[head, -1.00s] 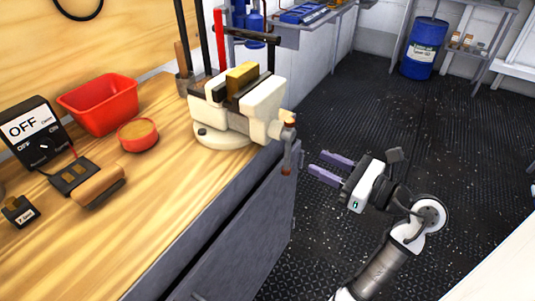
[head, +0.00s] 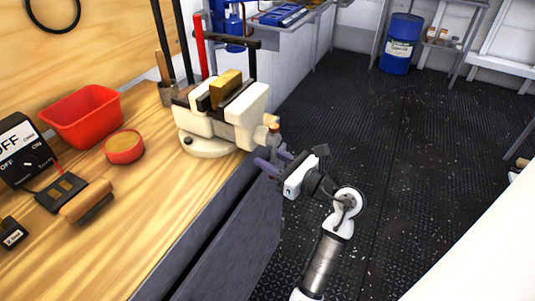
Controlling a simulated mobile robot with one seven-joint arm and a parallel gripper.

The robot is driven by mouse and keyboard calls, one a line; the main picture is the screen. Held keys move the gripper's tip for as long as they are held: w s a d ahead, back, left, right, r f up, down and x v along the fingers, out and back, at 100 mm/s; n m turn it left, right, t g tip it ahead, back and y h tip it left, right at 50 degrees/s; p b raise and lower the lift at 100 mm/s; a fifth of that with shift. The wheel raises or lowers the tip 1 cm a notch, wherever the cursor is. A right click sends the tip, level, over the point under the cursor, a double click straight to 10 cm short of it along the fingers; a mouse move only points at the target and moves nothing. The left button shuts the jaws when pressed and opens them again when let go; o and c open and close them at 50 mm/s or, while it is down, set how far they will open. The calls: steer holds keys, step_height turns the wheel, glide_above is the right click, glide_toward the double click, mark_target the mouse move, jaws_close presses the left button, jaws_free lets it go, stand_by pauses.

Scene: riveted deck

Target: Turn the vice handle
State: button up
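The cream-white bench vice (head: 208,125) stands on the wooden workbench, with a brass-coloured block (head: 226,88) between its jaws. Its handle (head: 272,138) is at the front right end, hanging roughly downward past the bench edge, with an orange-brown end at the top. My gripper (head: 266,157) is at the lower part of the handle, coming from the right. Its two purple fingers look apart, with the handle at or between them. The lower handle end is partly hidden by the fingers, and I cannot tell whether they touch it.
A red bin (head: 82,116), a round red tin (head: 123,146) and a black switch box (head: 25,150) stand on the bench left of the vice. The grey bench front (head: 235,225) is close below my gripper. The dark floor (head: 400,190) to the right is clear.

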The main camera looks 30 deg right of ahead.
steer(key=shift+w+a, duration=0.2)
steer(key=shift+w, duration=0.35)
jaws_close()
